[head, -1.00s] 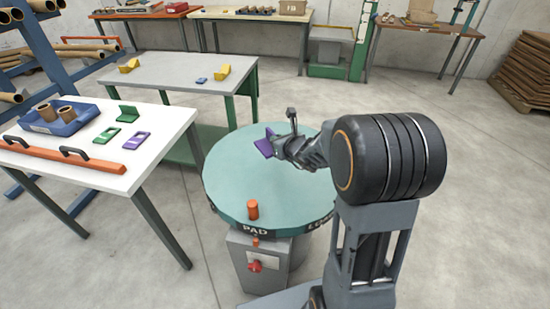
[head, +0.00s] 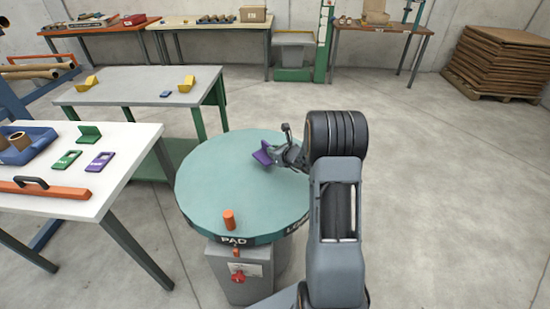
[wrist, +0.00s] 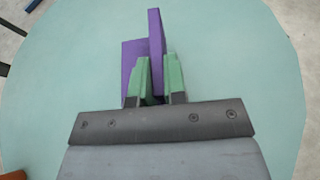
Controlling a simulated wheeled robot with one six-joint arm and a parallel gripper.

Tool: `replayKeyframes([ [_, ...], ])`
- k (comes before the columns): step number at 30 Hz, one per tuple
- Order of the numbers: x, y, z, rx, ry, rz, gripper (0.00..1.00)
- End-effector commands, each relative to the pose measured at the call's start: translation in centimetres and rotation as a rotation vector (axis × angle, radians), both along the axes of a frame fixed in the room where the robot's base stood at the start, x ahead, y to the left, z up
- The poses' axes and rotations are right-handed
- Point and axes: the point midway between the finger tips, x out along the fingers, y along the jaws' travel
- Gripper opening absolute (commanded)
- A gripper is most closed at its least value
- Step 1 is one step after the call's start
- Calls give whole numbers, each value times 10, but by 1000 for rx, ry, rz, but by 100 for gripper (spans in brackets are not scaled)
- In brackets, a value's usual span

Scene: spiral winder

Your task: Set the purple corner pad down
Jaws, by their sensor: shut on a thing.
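The purple corner pad (head: 262,157) is an L-shaped piece. My gripper (head: 276,156) is shut on it above the far part of the round teal turntable (head: 230,195). In the wrist view the pad (wrist: 156,40) stands out past the green fingertips (wrist: 158,78), one wall between them and the other to the left. The turntable top (wrist: 230,50) fills most of that view below the pad. I cannot tell whether the pad touches the top.
An orange peg (head: 229,219) stands near the turntable's front edge. The white table (head: 80,205) at left holds a green corner pad (head: 89,134), flat green (head: 66,160) and purple (head: 100,161) pieces, and an orange bar (head: 45,188). A grey table (head: 140,92) stands behind.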

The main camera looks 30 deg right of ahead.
Motion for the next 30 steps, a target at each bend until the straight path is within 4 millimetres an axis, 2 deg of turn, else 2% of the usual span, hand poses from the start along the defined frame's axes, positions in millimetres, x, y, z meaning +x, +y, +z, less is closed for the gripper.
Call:
replayKeyframes([
  [8, 1, -3, -33, 1, 2, -1, 0],
  [21, 1, -3, -39, 0, 0, 0, 0],
  [22, 1, -3, -39, 0, 1, 0, 13],
  [30, 1, -3, -37, 0, 1, 0, 38],
])
